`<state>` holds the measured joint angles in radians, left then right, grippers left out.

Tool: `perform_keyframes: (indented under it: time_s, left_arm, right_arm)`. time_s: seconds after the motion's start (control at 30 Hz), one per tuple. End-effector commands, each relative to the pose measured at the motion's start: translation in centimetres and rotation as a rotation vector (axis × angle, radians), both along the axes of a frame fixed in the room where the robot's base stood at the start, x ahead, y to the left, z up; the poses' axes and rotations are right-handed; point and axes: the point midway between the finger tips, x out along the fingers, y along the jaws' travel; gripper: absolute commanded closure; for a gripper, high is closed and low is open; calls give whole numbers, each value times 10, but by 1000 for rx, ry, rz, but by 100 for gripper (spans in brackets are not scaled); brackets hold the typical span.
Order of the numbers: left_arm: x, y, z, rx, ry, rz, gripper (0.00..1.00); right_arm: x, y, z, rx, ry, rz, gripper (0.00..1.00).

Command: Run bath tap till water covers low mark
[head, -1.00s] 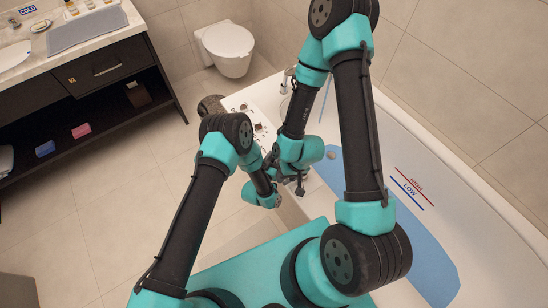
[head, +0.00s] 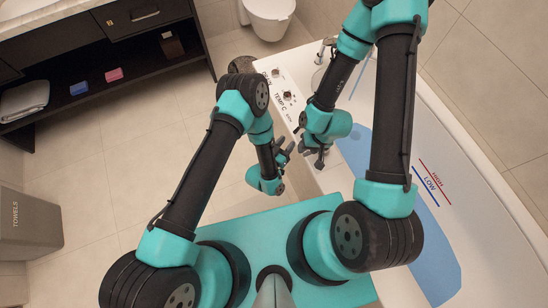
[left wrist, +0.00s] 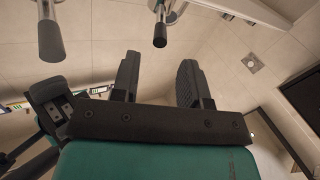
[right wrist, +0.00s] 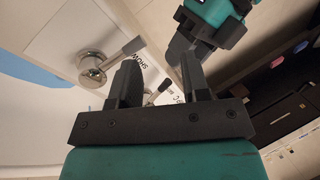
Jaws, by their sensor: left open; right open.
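The white bath (head: 470,180) fills the right of the head view. Its inner wall carries a blue LOW line (head: 426,186) and a red HIGH line (head: 435,182). A flat blue patch (head: 430,262) lies inside; I cannot tell whether it is water or a mat. Controls (head: 287,95) labelled DRAIN and TEMP stand on the bath ledge. A chrome lever (right wrist: 93,66) shows left of my right gripper (right wrist: 160,82) in the right wrist view. That gripper is open above the ledge. My left gripper (left wrist: 158,80) is open and empty beside the ledge. No running water is visible.
A dark vanity shelf (head: 120,85) with folded towel, blue and pink blocks stands at the left. A TOWELS bin (head: 28,225) stands at lower left. The toilet (head: 268,15) is at the back. Open tiled floor (head: 100,170) lies between.

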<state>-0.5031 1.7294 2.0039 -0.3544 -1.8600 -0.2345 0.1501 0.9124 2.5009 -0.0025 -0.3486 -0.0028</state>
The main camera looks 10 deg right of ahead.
Motion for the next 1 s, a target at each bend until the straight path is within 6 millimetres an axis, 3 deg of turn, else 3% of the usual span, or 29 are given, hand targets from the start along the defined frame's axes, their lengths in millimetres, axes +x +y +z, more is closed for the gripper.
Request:
perform_keyframes:
  time_s: [0.2,0.4,0.83,1.0]
  left_arm:
    - [-27,34,-1,2,5,2,59]
    - [-45,56,-1,2,3,0,59]
    - [-52,64,0,1,0,-1,59]
    - [-48,66,1,13,10,1,59]
  right_arm:
    - [0,0,0,0,0,0,57]
    - [0,0,0,0,0,0,57]
    - [0,0,0,0,0,0,57]
    - [3,2,-1,3,5,13,73]
